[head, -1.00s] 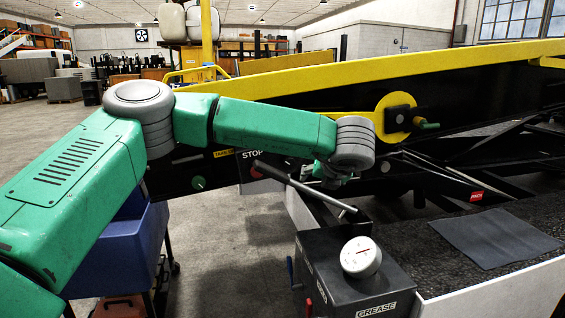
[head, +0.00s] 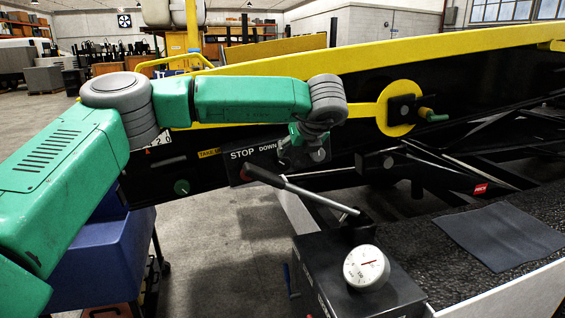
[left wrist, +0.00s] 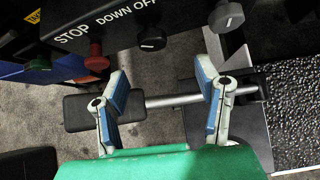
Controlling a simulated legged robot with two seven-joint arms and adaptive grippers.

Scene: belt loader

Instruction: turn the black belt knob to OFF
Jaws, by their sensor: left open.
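The black control panel (head: 236,172) hangs on the loader's side, marked STOP and DOWN in the head view. In the left wrist view the panel (left wrist: 185,22) also reads OFF. A dark knob (left wrist: 152,40) sits under DOWN and OFF. A larger dark grey knob (left wrist: 229,18) with a white mark sits further right. I cannot tell which is the belt knob, nor read its setting. My left gripper (head: 303,152) is in front of the panel's right part; its fingers (left wrist: 163,78) are open and empty, apart from both knobs. My right gripper is not in view.
A red stop button (left wrist: 96,58) sits left of the knobs. A pump lever (head: 305,190) slants below my left gripper, rising from near a grease box (head: 345,285) with a white gauge (head: 366,267). A blue cart (head: 110,250) stands at left.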

